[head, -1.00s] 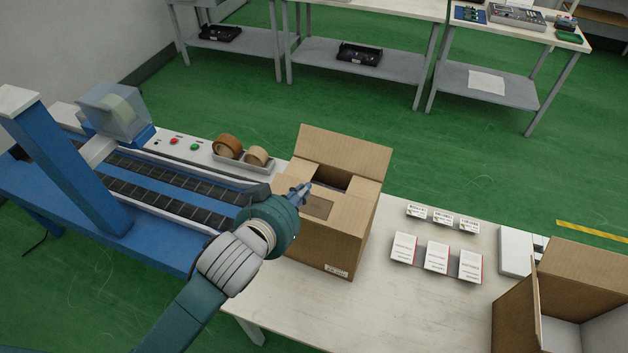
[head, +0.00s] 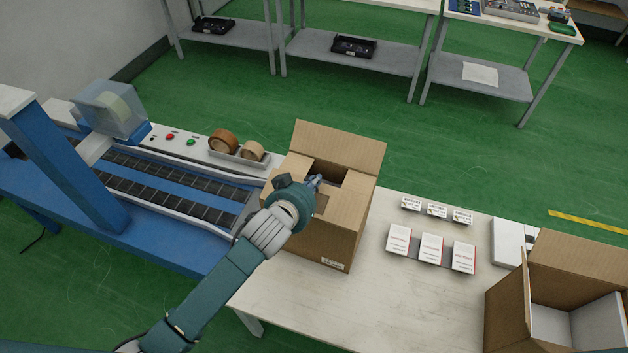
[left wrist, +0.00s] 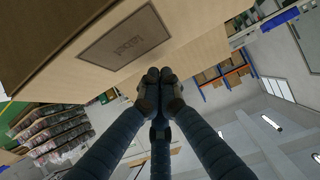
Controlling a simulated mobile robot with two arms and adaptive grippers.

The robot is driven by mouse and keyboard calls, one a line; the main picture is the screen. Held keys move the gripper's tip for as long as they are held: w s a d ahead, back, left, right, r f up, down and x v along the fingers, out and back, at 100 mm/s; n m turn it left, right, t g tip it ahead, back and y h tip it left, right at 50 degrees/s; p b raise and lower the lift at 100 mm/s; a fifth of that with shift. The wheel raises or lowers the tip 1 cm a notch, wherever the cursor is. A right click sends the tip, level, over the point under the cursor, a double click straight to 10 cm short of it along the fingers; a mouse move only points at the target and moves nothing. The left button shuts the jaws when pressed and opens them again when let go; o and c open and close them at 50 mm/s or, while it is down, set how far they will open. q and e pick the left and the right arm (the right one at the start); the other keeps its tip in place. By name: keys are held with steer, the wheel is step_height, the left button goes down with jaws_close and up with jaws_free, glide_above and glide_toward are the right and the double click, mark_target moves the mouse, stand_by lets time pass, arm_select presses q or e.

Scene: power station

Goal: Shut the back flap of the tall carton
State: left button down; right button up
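The tall brown carton (head: 338,240) stands on the white table. Its back flap (head: 340,146) stands up, leaning back, and a dark opening shows in front of it. The other top flaps look folded in, partly hidden by my arm. My left gripper (head: 316,181) is over the carton's top, in front of the raised back flap. In the left wrist view, its fingertips (left wrist: 153,76) are together with nothing seen between them, close to a cardboard surface (left wrist: 85,60) with a printed panel. Whether they touch it I cannot tell. My right gripper is not in view.
A blue conveyor (head: 165,190) lies left, with tape rolls (head: 223,141) in a tray behind it. Several white boxes (head: 431,248) and labels lie right of the carton. An open carton (head: 575,265) stands at the lower right. The table front (head: 330,310) is clear.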

arm_select(q)
steer(key=shift+w+f, duration=0.1)
steer(key=shift+f, duration=0.1)
steer(key=shift+w+d+f, duration=0.2)
steer(key=shift+w+f, duration=0.15)
steer(key=shift+f, duration=0.25)
steer(key=shift+w+d+f, duration=0.15)
steer(key=shift+w+f, duration=0.2)
steer(key=shift+f, duration=0.2)
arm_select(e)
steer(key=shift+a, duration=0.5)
arm_select(q)
steer(key=shift+r, duration=0.1)
